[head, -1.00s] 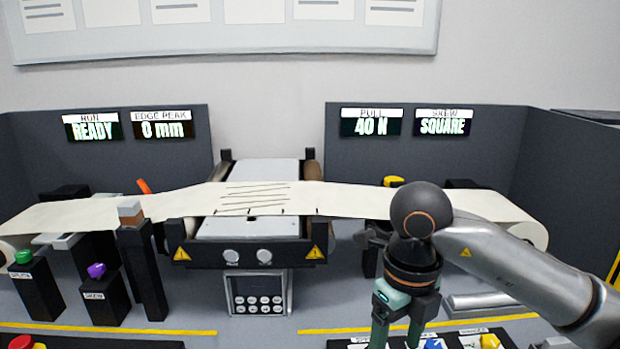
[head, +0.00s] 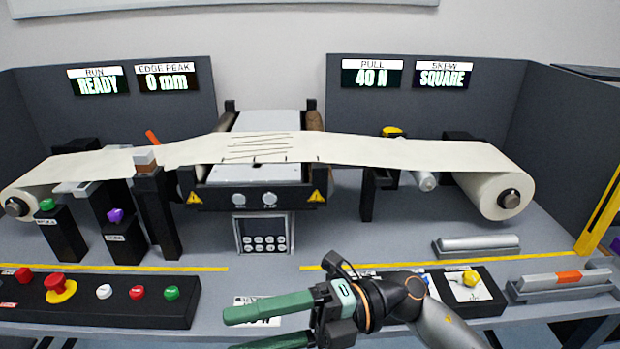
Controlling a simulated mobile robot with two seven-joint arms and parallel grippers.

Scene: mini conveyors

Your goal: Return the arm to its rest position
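My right arm comes in from the lower right. Its gripper (head: 232,330) has green fingers pointing left, low over the front edge of the bench. The fingers stand apart with nothing seen between them, and the lower finger is cut by the bottom of the picture. The gripper is in front of the conveyor (head: 260,193) and clear of the cream web (head: 380,150). My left arm and gripper do not show.
A control panel (head: 95,315) with a red mushroom button (head: 57,283) and several smaller buttons is at the front left. A yellow knob (head: 470,278) sits on a block right of my arm. A bar with an orange middle (head: 568,277) lies at the right.

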